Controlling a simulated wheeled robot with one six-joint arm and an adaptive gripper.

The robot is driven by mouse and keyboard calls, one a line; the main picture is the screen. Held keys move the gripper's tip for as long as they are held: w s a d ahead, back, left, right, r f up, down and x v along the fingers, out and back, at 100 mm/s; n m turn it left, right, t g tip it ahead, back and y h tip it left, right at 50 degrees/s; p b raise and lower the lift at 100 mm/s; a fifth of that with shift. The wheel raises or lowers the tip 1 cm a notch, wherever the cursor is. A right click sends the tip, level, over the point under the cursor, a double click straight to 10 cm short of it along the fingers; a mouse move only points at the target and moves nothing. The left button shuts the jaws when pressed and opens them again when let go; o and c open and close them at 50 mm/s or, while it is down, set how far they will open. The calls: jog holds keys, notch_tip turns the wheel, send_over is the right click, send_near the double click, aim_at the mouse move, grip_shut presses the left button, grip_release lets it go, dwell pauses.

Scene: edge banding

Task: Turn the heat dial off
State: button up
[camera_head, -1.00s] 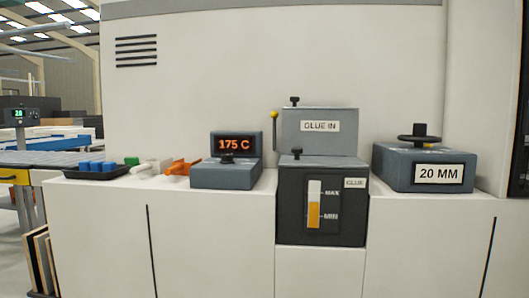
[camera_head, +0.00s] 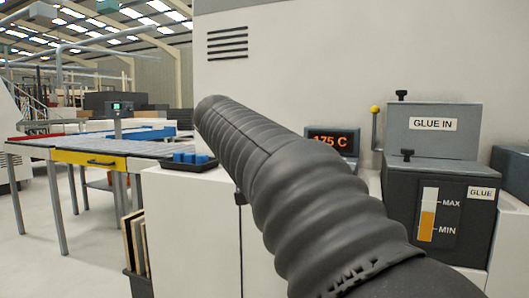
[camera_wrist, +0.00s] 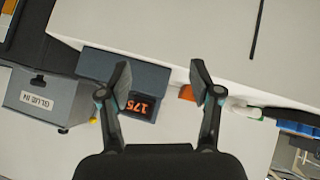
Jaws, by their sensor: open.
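The heat unit is a grey box with an orange-lit display (camera_head: 331,142) reading 175 C in the head view. My arm covers its lower part and its dial there. In the wrist view the heat unit (camera_wrist: 97,63) lies left of centre, with its display (camera_wrist: 138,105) upside down. My gripper (camera_wrist: 160,70) is open and empty above the counter. Its left finger overlaps the heat unit in the picture. I cannot make out the dial; it may be behind that finger.
The glue box (camera_head: 441,200) and GLUE IN hopper (camera_head: 432,128) stand right of the heat unit. An orange tool (camera_wrist: 187,92) and a white tool (camera_wrist: 246,112) lie on the counter beside it. A dark tray (camera_head: 187,166) holds blue blocks.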

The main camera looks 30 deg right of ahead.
jog(key=shift+w+d+r+m+g+h, duration=2)
jog(key=shift+w+d+r+m+h, duration=0.5)
jog(key=shift+w+d+r+m, duration=1.85)
jog(key=shift+m, duration=0.25)
jog(key=x, duration=0.8)
jog(key=s+x, duration=0.1)
jog(key=x, duration=0.2)
jog(key=shift+d, duration=0.45)
jog(key=c, duration=1)
jog(key=shift+a, duration=0.15)
jog(key=shift+c, duration=0.7)
jog(key=shift+s+f+b, duration=0.1)
jog(key=shift+b, duration=0.2)
